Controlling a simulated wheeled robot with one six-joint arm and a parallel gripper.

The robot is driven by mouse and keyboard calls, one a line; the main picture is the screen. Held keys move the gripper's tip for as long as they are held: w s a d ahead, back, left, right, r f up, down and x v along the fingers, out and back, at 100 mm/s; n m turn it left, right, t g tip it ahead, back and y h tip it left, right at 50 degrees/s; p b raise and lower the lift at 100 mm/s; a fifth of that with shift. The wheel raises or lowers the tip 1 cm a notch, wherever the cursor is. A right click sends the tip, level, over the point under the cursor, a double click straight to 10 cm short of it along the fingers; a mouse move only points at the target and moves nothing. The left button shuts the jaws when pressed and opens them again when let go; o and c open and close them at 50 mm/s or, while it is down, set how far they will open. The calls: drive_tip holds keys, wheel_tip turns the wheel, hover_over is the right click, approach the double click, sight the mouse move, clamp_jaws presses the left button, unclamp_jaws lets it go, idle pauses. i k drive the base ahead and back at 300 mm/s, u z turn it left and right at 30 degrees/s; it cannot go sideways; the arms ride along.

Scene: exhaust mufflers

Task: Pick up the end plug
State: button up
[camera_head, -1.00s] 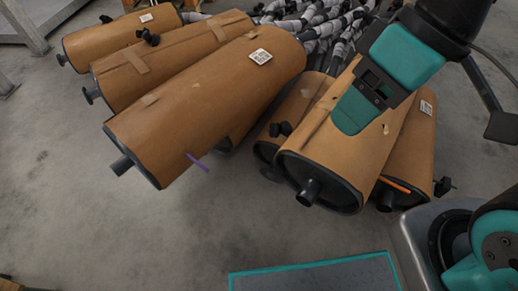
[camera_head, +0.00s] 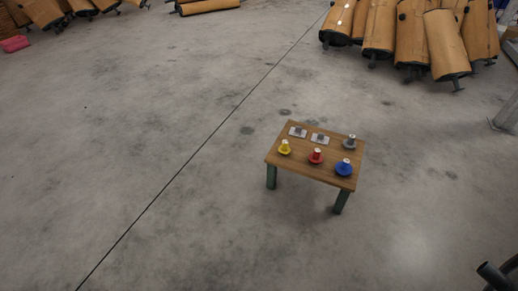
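Several small plug-like pieces stand on a low wooden table (camera_head: 285,154) in the head view. A yellow one (camera_head: 285,147) is at the left and a red one (camera_head: 316,156) is in the middle. A blue one (camera_head: 345,168) is near the right front corner and a grey one (camera_head: 350,143) is near the right back corner. Each has a wide round base and a narrower top. I cannot tell which of them is the end plug. My gripper is not in view.
Two pale flat pieces, one at the back left (camera_head: 298,132) and one beside it (camera_head: 320,139), lie on the table. Brown wrapped mufflers (camera_head: 447,45) lie at the upper right, with more at the top left. A pink object (camera_head: 14,43) is at the far left. The floor around the table is open.

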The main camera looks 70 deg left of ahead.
sight(316, 158)
drive_tip(key=u, duration=1.8)
drive_tip(key=k, duration=0.65)
drive_tip(key=u, duration=0.6)
drive_tip(key=i, duration=0.8)
drive_tip(key=u, duration=0.55)
drive_tip(key=i, duration=0.9)
drive_tip(key=z, duration=0.65)
drive_tip(key=i, duration=0.6)
drive_tip(key=z, duration=0.95)
drive_tip(key=i, duration=0.35)
drive_tip(key=z, duration=0.35)
